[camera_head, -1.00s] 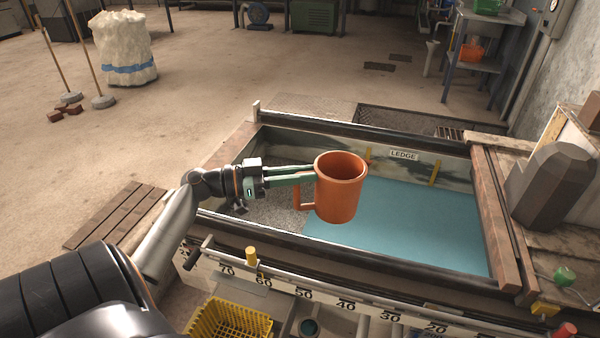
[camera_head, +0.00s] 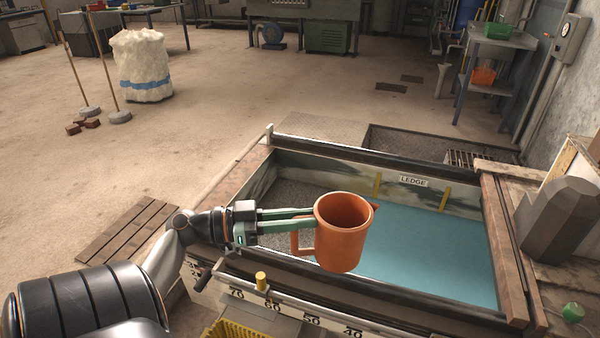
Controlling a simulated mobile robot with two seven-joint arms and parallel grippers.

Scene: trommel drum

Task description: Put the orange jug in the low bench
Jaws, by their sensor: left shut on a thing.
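The orange jug (camera_head: 341,240) is upright, with its handle on the left and its open mouth showing. My left gripper (camera_head: 312,222) is shut on the jug at its left side near the rim. The jug shows in front of a sunken tank with teal water (camera_head: 440,240) and a gravel patch at its left; I cannot tell its height above the tank's near edge. I cannot tell which thing is the low bench. My right gripper is not in view.
A yellow basket (camera_head: 232,331) and a numbered scale (camera_head: 300,317) lie along the tank's near side. A wooden pallet (camera_head: 128,229) lies on the floor at left. A grey block (camera_head: 562,222) stands at right. A white sack (camera_head: 142,66) stands on open floor.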

